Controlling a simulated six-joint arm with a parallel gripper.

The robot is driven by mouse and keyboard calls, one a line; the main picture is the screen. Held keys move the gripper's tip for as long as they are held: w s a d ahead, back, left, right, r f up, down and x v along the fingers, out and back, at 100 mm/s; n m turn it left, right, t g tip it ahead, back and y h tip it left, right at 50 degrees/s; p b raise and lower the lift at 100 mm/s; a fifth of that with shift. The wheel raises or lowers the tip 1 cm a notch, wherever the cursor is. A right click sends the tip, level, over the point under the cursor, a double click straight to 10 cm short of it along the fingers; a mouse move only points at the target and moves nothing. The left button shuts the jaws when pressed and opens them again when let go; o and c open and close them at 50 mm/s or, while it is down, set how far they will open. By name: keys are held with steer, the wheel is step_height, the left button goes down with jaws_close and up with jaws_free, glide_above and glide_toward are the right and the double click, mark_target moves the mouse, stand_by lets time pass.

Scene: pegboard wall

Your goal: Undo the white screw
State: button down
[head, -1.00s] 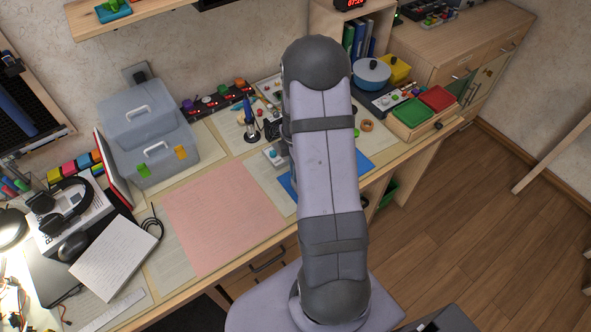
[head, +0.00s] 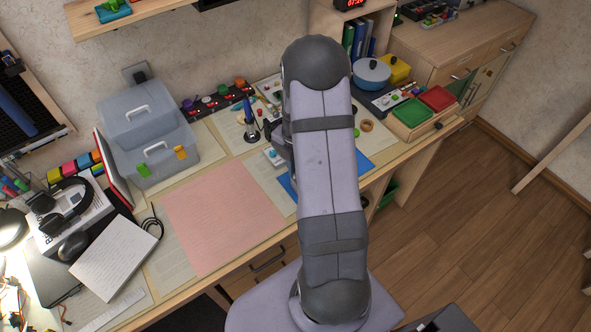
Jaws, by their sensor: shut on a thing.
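The white screw cannot be made out; my own arm covers the middle of the bench. A pale block with a teal top (head: 272,157) shows partly at the left edge of my arm, above the blue mat (head: 287,187). A dark part of my wrist shows just beside and above this block. My gripper's fingers are hidden behind the arm, so their hold and their distance from the block do not show.
A blue-handled tool in a stand (head: 249,121) stands close left of my wrist. A pink mat (head: 225,215) leaves clear room at the front left. A grey toolbox (head: 150,140) stands at the left. Red (head: 437,98) and green (head: 411,112) trays lie at the right.

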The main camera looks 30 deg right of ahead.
stand_by(0.3)
steer(key=c, duration=1.8)
jaws_free()
steer(key=shift+r+b, duration=0.85)
steer(key=shift+r, duration=2.85)
